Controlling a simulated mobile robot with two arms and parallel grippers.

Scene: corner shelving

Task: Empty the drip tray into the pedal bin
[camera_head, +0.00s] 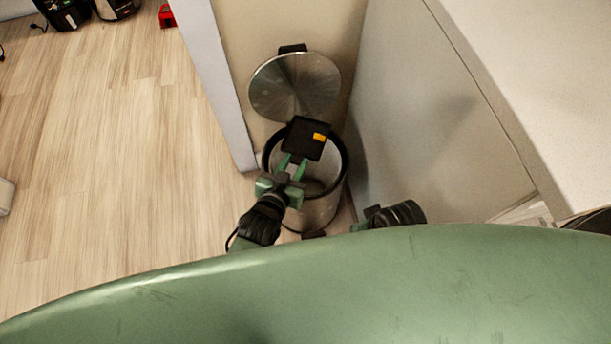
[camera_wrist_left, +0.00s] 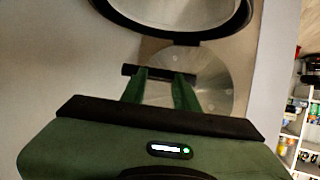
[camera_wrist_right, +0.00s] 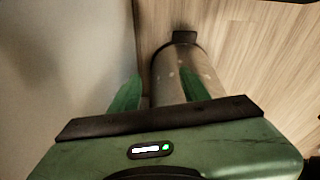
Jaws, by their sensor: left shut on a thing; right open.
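The pedal bin (camera_head: 327,212) is a steel cylinder with a dark rim, and its round lid (camera_head: 290,88) stands open against the wall. My left gripper (camera_head: 293,162) is shut on the near edge of the black drip tray (camera_head: 300,145), which is over the bin's mouth. A small orange piece (camera_head: 319,137) shows at the tray's right side. In the left wrist view the tray (camera_wrist_left: 160,71) is a thin dark bar at the fingertips. My right gripper (camera_wrist_right: 160,90) is open and empty beside the bin's body (camera_wrist_right: 178,75). The tray's tilt is hard to tell.
A white cabinet side (camera_head: 430,110) stands close to the right of the bin, with a worktop (camera_head: 550,80) above. A pale wall end (camera_head: 215,80) is to its left. A red object (camera_head: 166,16) lies far off.

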